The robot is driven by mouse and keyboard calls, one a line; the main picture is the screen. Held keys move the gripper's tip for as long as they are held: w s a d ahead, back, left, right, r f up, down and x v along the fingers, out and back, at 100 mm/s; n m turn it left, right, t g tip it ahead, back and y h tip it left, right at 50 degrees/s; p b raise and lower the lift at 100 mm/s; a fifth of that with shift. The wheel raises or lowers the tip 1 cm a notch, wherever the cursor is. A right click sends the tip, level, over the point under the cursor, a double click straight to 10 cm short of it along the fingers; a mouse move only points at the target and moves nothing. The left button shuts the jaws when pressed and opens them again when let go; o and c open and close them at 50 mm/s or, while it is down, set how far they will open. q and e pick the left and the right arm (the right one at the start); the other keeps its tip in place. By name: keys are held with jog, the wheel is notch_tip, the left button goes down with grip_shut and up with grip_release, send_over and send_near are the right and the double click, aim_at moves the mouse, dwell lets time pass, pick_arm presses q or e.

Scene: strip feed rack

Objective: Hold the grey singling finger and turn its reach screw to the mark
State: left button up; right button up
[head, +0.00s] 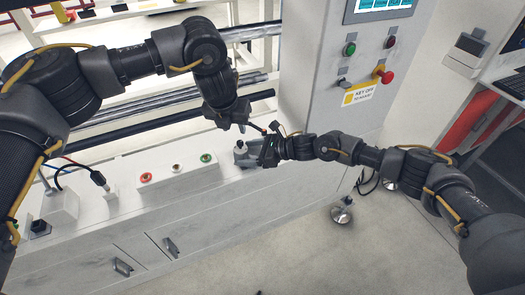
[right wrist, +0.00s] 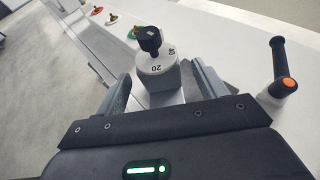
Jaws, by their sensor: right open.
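The grey singling finger (right wrist: 160,80) stands as a block between the two fingers of my open right gripper (right wrist: 162,88). On its top is a white dial (right wrist: 157,63) with the figures 20 and 40, under a black reach screw knob (right wrist: 149,40). I cannot tell whether the fingers touch the block. In the head view the finger (head: 241,149) is small, just left of my right gripper (head: 262,153). My left gripper (head: 240,125) points down just above it; its jaws are too small and dark to read. The target mark is not clear.
A black handle with an orange end (right wrist: 283,68) stands right of the block. A control cabinet (head: 335,75) with a red stop button (head: 386,77) stands behind.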

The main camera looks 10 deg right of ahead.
jog(key=shift+x, duration=1.3)
jog(key=c, duration=1.1)
jog(key=shift+o, duration=0.2)
jog(key=shift+s+f, duration=0.1)
jog(key=shift+f, duration=0.05)
